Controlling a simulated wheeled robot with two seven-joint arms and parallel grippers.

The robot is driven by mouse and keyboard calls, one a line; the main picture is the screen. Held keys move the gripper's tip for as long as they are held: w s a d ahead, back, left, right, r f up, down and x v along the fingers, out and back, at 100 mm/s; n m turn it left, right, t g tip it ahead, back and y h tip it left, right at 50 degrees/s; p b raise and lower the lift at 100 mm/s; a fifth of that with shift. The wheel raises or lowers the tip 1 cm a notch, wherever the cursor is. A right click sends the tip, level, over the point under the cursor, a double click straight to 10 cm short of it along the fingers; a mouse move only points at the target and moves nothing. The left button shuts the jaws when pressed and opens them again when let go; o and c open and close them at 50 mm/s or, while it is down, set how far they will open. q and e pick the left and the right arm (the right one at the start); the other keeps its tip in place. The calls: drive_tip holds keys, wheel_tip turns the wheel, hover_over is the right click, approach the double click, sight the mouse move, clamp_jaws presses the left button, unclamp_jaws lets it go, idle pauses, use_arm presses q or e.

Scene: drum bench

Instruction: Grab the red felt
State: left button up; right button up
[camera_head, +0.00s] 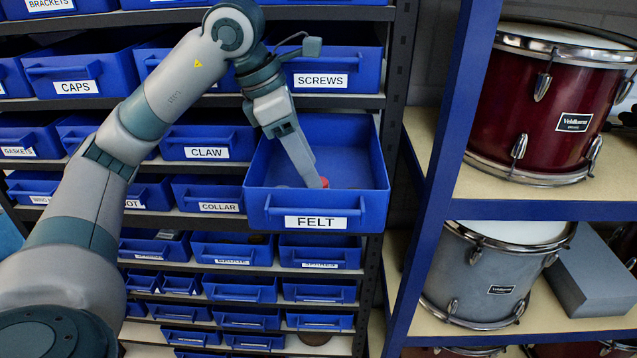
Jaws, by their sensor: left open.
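The red felt (324,182) lies inside the blue bin labelled FELT (262,205), which is pulled out from the rack. Only a small red part of it shows beside my fingertip; the rest is hidden. My left gripper (316,184) reaches down into this bin from above, its tip at the red felt. The jaws are open. I cannot tell whether the felt lies between the fingers. A small greyish round thing (283,187) shows in the bin left of the gripper. My right gripper is not in view.
Other labelled blue bins, such as SCREWS (330,71), CLAW (207,140) and COLLAR (219,193), fill the rack around the FELT bin. A blue-framed shelf post (440,150) stands to the right, with a red drum (545,105) and a grey drum (490,272).

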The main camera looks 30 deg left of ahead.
use_arm(q)
drive_tip(key=shift+x, duration=1.4)
drive_tip(key=c, duration=1.1)
